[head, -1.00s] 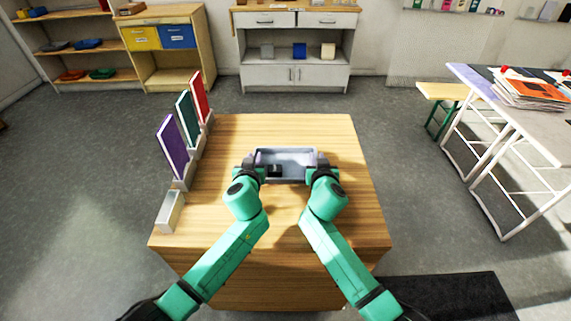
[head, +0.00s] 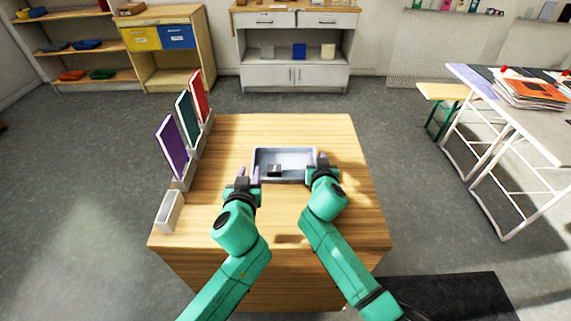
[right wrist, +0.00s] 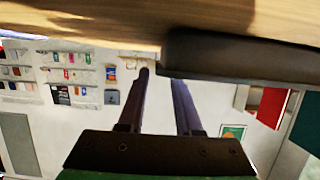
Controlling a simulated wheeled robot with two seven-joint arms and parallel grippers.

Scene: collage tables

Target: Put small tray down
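The small grey tray (head: 285,180) sits level on the wooden table and looks to be resting on it. A small black object (head: 274,170) lies inside it, left of its middle. My left gripper (head: 247,171) is open and empty, just off the tray's front left corner. My right gripper (head: 320,162) is at the tray's right end.
Purple (head: 172,146), teal (head: 187,118) and red (head: 199,96) panels stand in holders along the table's left edge. A small light grey holder (head: 169,211) is at the front left. The table top (head: 345,215) is clear behind and right of the tray.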

